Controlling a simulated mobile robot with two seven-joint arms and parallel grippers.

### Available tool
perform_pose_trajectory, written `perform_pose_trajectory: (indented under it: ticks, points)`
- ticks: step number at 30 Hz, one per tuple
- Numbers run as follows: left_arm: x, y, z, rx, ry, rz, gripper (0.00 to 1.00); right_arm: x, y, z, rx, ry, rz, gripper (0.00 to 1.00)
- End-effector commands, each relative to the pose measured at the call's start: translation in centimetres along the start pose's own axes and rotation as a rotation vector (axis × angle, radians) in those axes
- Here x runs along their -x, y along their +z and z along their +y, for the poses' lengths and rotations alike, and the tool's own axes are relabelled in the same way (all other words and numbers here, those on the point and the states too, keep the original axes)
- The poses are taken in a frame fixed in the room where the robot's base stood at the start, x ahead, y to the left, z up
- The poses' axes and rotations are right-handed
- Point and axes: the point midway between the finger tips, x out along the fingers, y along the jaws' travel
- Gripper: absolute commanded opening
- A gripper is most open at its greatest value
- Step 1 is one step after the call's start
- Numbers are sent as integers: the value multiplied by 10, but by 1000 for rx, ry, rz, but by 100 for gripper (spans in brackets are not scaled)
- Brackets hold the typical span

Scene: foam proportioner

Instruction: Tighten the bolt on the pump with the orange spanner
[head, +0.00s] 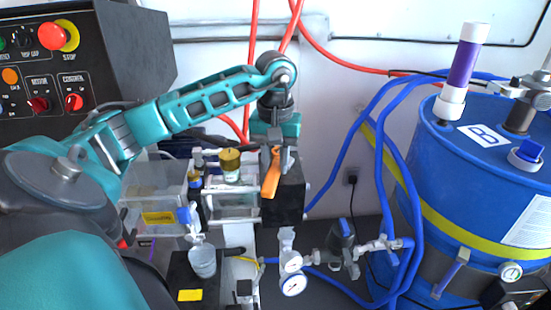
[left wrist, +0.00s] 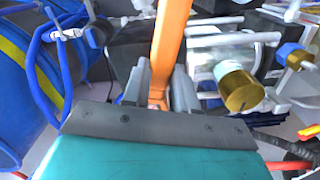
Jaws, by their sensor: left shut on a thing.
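The orange spanner (head: 271,175) is held in my left gripper (head: 277,150), in front of a black block (head: 291,200) that seems to belong to the pump. In the left wrist view the spanner (left wrist: 171,40) stands between the two grey fingers of the left gripper (left wrist: 160,88), which are shut on it. The spanner runs away from the gripper, and its far end is cut off by the top of that view. I cannot make out the bolt in either view. My right gripper is in neither view.
A brass-capped part (head: 230,163) with clear pipework stands just left of the spanner; the brass cap (left wrist: 240,90) also shows in the left wrist view. Gauges (head: 292,284) and valves sit below. A blue drum (head: 480,160) and blue hoses stand right. A control panel (head: 70,60) is upper left.

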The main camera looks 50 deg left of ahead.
Motion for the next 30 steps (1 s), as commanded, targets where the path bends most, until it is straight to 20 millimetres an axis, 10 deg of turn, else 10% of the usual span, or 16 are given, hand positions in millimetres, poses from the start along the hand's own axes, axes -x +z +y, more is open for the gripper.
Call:
perform_pose_trajectory:
  ticks: [30]
  points:
    - [0, -3, -16, -295, 3, 5, 0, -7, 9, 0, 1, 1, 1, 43]
